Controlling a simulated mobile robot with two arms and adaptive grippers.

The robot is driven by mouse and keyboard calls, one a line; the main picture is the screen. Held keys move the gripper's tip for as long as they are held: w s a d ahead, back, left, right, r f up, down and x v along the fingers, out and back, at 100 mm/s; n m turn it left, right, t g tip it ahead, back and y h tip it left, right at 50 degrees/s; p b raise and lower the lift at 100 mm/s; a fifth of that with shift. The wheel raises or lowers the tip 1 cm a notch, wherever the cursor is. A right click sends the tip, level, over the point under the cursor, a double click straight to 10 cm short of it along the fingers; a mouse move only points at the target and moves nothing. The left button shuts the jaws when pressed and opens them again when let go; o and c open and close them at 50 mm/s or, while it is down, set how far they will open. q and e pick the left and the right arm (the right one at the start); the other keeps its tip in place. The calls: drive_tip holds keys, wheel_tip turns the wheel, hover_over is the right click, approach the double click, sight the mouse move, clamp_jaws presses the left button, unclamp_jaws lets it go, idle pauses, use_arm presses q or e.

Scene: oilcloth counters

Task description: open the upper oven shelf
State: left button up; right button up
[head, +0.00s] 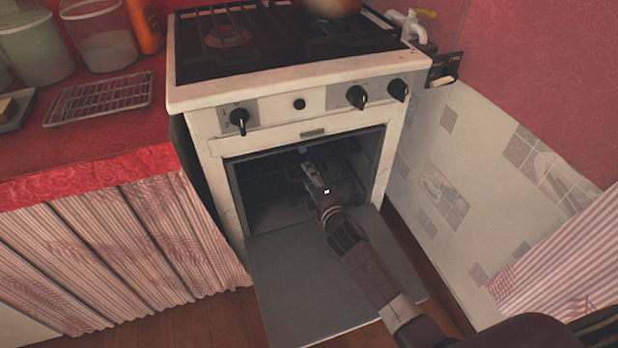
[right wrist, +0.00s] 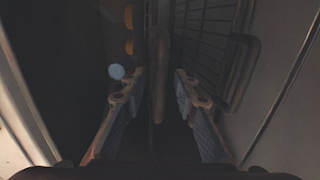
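The white oven (head: 300,131) stands below the stove top, its grey door (head: 312,285) folded down. My right arm reaches over the door into the dark cavity. My right gripper (head: 312,172) is inside the oven, near dim racks. In the right wrist view, its two fingers (right wrist: 158,95) are apart, one on each side of a thin bar (right wrist: 158,75), with dark gaps showing beside it. A wire shelf (right wrist: 205,40) with a rounded edge shows at the upper right there. Contact with the bar and which shelf it belongs to cannot be told. My left gripper is not in view.
A red counter (head: 110,137) with a wire cooling rack (head: 100,98), jars (head: 103,40) and striped curtains (head: 120,250) stands left of the oven. A tiled wall (head: 450,170) is close on the right. Knobs (head: 239,118) protrude above the oven opening.

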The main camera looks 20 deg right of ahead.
clamp_jaws()
drive_tip(key=shift+f, duration=0.1)
idle(0.5)
